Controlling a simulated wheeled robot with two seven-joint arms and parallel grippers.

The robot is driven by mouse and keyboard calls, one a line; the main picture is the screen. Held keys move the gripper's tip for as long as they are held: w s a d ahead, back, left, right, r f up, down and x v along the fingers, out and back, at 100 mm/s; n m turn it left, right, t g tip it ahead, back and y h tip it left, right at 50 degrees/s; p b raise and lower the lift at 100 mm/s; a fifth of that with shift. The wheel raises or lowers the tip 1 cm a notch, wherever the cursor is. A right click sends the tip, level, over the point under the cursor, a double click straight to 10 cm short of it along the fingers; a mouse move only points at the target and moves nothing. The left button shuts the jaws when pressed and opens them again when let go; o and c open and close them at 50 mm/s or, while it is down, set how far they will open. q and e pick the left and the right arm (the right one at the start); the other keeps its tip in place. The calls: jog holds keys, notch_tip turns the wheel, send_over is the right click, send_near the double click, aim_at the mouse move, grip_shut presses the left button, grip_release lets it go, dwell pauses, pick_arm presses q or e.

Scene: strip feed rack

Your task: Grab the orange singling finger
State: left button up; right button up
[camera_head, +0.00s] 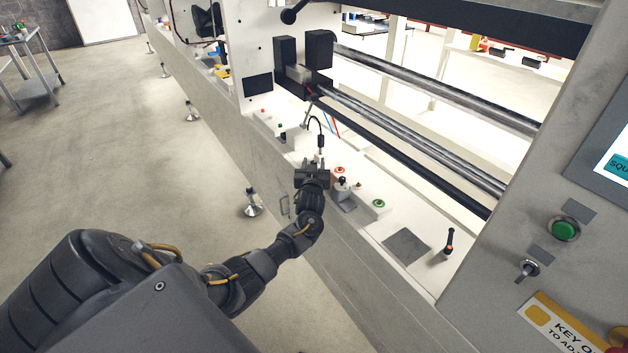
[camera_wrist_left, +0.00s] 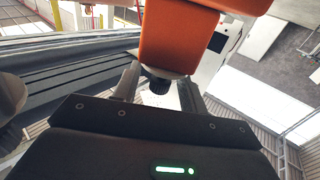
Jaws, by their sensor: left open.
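In the left wrist view a large orange part (camera_wrist_left: 172,38), which appears to be the singling finger, fills the top middle, close to the camera. A dark ribbed knob (camera_wrist_left: 159,85) shows beneath it. My left gripper (camera_wrist_left: 160,92) is open, its two fingers on either side of the knob and just short of or beside the orange part; contact cannot be told. In the head view my left gripper (camera_head: 313,166) is over the machine's white ledge, and I cannot clearly make out the orange part there. My right gripper is not in view.
Metal rails (camera_head: 420,140) run above the ledge. A control panel (camera_head: 520,235) stands at right.

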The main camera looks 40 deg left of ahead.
pick_arm(q)
grip_shut()
jog(key=shift+r, duration=0.15)
dwell(0.4)
jog(key=shift+r, duration=0.3)
notch_tip(320, 180, up, 3)
jog(key=shift+f, duration=0.15)
jog(key=s+d+r+p, duration=0.1)
jog(key=s+d+r, duration=0.5)
jog(key=s+r, duration=0.3)
jog(key=s, duration=0.3)
jog(key=shift+s+d+r, duration=0.15)
jog(key=shift+d+r, duration=0.1)
jog(key=shift+d, duration=0.15)
